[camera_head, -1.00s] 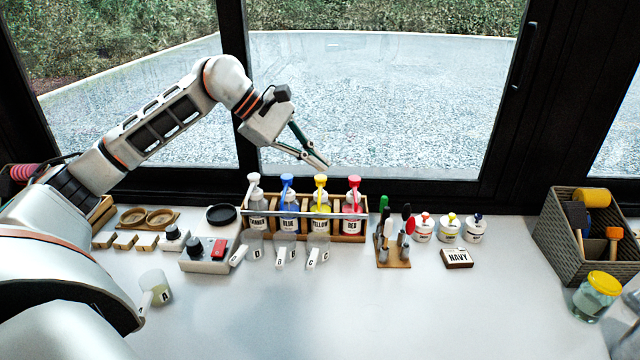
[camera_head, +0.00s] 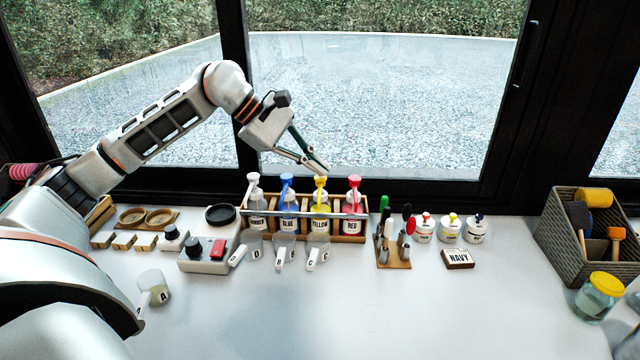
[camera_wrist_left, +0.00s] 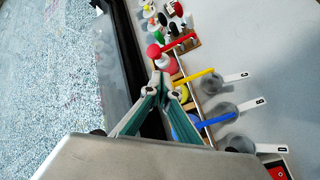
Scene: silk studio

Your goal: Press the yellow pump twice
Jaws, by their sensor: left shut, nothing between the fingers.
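The yellow pump (camera_head: 320,182) tops the bottle labelled YELLOW (camera_head: 320,204) in the wooden rack, between the blue pump (camera_head: 287,181) and the red pump (camera_head: 354,182). My left gripper (camera_head: 325,172) is shut and empty, its tips just above the yellow pump. I cannot tell whether they touch it. In the left wrist view the gripper's fingers (camera_wrist_left: 163,90) come together over the pump. The yellow spout (camera_wrist_left: 195,77) shows beside them, and the pump's top is largely hidden. A clear cup labelled C (camera_head: 318,243) stands in front of the yellow bottle. My right gripper is not in view.
The wooden rack (camera_head: 376,237) also holds a white-pumped bottle (camera_head: 257,204). Cups B and D stand in front of it.

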